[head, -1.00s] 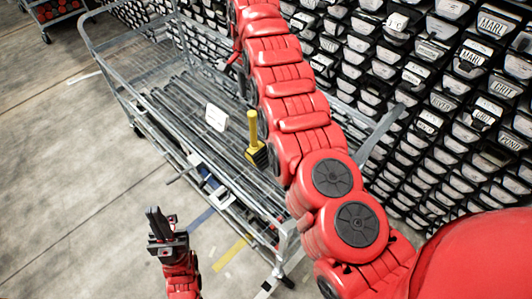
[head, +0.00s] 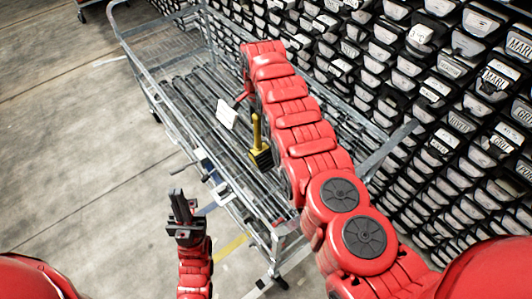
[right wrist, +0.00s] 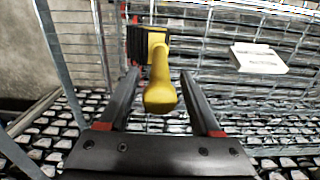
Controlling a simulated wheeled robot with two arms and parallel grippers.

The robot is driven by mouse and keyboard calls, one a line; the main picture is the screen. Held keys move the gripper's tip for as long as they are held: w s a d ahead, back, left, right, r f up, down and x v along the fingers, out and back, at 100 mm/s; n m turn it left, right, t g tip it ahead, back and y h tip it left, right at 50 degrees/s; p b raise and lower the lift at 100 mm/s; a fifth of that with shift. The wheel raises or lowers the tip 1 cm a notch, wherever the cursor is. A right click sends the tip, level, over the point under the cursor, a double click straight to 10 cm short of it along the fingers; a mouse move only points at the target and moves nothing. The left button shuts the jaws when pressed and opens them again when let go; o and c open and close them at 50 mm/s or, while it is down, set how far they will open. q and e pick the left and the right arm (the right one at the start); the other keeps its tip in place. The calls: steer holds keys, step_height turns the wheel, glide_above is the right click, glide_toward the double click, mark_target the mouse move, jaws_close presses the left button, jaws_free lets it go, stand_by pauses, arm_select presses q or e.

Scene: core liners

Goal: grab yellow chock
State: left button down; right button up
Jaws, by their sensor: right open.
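The yellow chock (head: 257,132) stands in the wire cart, with its yellow handle up and a dark-and-yellow block at its foot. In the right wrist view the yellow handle (right wrist: 160,97) points toward the camera, between the fingers of my right gripper (right wrist: 160,76). That gripper is open, with gaps between its fingers and the handle. In the head view my right arm hides most of the right gripper. My left gripper (head: 181,207) is in front of the cart, away from the chock; its dark fingers look close together and empty.
The metal cart (head: 130,50) has wire sides and dark long bars on its floor. A white card (head: 228,114) lies left of the chock. A wall of stacked core liners (head: 440,110) stands behind the cart. Grey floor at the left is open.

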steer(key=shift+s+a+r, duration=0.1)
steer(key=shift+s+a, duration=0.05)
steer(key=shift+a, duration=0.2)
steer(key=shift+c, duration=1.1)
steer(key=shift+s+r, duration=0.1)
steer(key=shift+c, duration=1.2)
steer(key=shift+d, duration=0.3)
jaws_close()
steer(key=shift+a, duration=0.15)
